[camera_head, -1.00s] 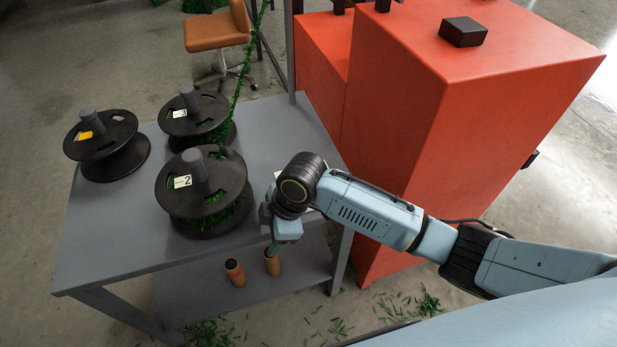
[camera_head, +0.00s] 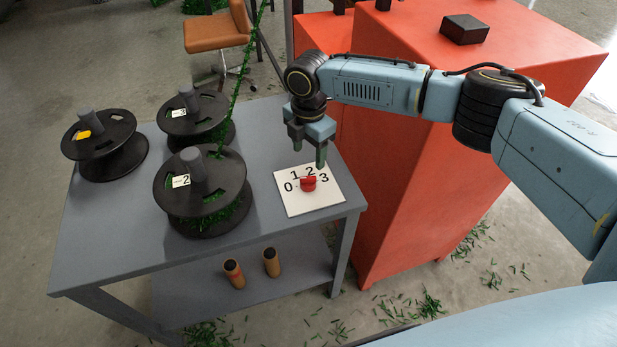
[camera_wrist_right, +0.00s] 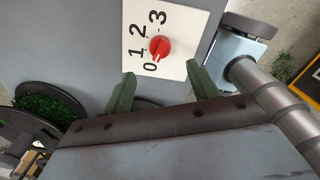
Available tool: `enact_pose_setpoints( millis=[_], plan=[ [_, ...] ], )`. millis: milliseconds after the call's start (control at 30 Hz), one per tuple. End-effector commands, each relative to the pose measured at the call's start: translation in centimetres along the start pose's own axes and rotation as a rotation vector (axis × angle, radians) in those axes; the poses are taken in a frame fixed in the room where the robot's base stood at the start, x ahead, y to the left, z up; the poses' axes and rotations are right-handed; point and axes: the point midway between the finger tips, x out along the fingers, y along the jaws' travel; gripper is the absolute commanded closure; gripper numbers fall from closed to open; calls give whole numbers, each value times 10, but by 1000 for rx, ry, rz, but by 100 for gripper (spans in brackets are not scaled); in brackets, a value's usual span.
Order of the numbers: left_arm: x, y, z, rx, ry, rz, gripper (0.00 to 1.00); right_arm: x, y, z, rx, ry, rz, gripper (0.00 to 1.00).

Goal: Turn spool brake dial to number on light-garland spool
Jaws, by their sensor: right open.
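The red brake dial (camera_head: 308,184) sits on a white panel (camera_head: 293,205) marked 0, 1, 2, 3 at the table's right end. Its pointer appears to face 0. In the right wrist view the dial (camera_wrist_right: 160,47) lies just beyond the fingertips. My right gripper (camera_head: 309,157) is open and empty, fingers down, behind and above the dial, not touching it. The front spool (camera_head: 201,180) holds green garland and has a label reading 2. A spool behind it (camera_head: 193,112) is labelled 3. The left spool (camera_head: 98,135) has an orange tag and looks empty. My left gripper is out of view.
The grey table (camera_head: 120,230) has a lower shelf with two orange cylinders (camera_head: 233,273). Large orange-red blocks (camera_head: 440,100) stand at the right, close to my arm. A green strand (camera_head: 240,85) rises from the spools. Green scraps litter the floor.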

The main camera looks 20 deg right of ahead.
Motion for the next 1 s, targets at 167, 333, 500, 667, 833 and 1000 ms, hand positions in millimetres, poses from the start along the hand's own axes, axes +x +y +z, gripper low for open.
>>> enact_pose_setpoints(
  millis=[167,333,500,667,833,1000],
  plan=[
    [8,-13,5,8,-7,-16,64,43,-1,0,2,0,-4,41],
    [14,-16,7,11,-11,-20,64,73,0,0,1,-1,-1,41],
    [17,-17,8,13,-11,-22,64,91,0,0,2,1,0,41],
    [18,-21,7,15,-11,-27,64,97,0,0,2,0,0,41],
    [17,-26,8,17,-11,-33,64,97,0,0,1,0,1,41],
    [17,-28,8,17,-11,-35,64,97,0,0,2,0,1,55]
  ],
)
